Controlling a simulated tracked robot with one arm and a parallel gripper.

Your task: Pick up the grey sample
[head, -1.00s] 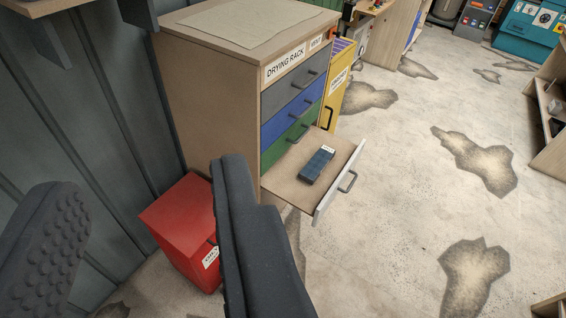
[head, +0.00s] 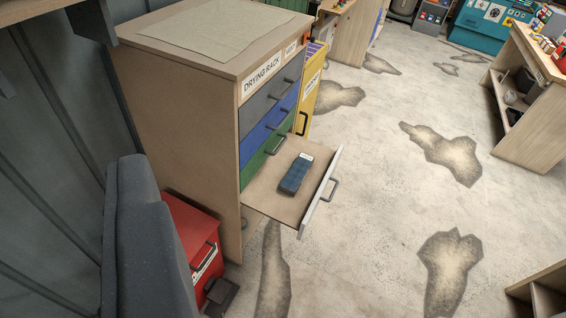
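A dark blue-grey block with a white label at one end, which looks like the grey sample (head: 296,174), lies flat in the pulled-out bottom drawer (head: 268,200) of the drying rack. The drawer has a pale front with a dark handle. One dark finger of my gripper (head: 150,240) shows at the lower left, apart from the sample and left of the drawer. The other finger is out of the picture. Open space shows on the visible finger's left, and nothing is seen held.
The wooden drying rack (head: 170,100) has grey, blue and green closed drawers above the open one. A red box (head: 190,228) stands on the floor beside it, partly behind my finger. A yellow cabinet (head: 310,90) is behind. Stained floor right of the drawer is free.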

